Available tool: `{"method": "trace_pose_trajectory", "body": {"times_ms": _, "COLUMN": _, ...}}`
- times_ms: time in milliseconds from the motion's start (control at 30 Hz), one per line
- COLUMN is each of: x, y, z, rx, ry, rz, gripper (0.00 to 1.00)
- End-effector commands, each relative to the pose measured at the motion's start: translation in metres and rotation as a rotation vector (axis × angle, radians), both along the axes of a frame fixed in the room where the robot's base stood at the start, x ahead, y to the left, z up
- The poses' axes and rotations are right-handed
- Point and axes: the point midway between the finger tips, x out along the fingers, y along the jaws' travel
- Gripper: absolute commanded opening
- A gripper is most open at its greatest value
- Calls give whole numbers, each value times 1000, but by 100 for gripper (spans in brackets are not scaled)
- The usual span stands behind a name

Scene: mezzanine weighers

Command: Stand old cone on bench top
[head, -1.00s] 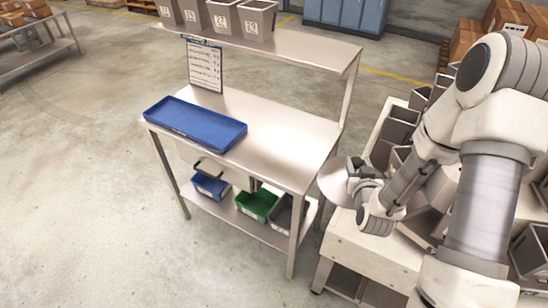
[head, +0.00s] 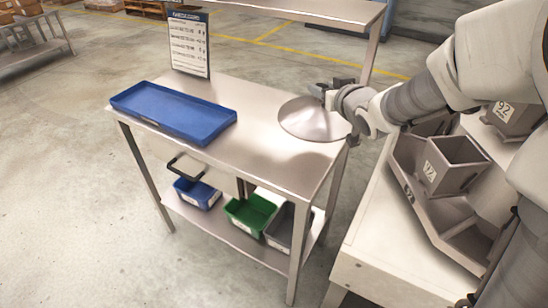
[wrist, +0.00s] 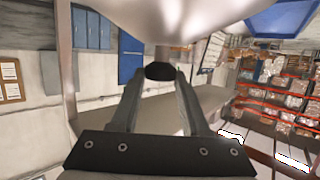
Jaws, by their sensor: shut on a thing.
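The old cone (head: 308,121) is a wide, shiny metal piece over the right end of the bench top (head: 262,102) in the head view. In the wrist view the cone (wrist: 165,18) fills the top, with a small dark knob (wrist: 159,71) on its near side. My gripper (head: 322,91) is at the cone's upper right edge in the head view. In the wrist view my gripper (wrist: 160,78) has its two fingers shut on the dark knob. I cannot tell whether the cone touches the bench top.
A blue tray (head: 175,110) lies on the bench's left part, with bare steel between it and the cone. Several bins sit on the lower shelf. A cart with grey bins (head: 452,165) stands right.

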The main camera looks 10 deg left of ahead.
Motion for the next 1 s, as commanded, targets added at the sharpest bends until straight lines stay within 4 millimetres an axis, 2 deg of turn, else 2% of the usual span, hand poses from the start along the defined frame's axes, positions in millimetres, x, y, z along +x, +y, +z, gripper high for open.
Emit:
{"method": "trace_pose_trajectory", "body": {"times_ms": 167, "x": -3, "y": 10, "z": -2, "rx": 3, "ry": -4, "rz": 5, "gripper": 0}}
{"method": "trace_pose_trajectory", "body": {"times_ms": 733, "x": -35, "y": 100, "z": -59, "rx": 2, "ry": -1, "rz": 7, "gripper": 0}}
{"method": "trace_pose_trajectory", "body": {"times_ms": 833, "x": -37, "y": 109, "z": -63, "rx": 3, "ry": -3, "rz": 5, "gripper": 0}}
{"method": "trace_pose_trajectory", "body": {"times_ms": 1000, "x": -39, "y": 113, "z": -70, "rx": 1, "ry": -3, "rz": 2, "gripper": 0}}
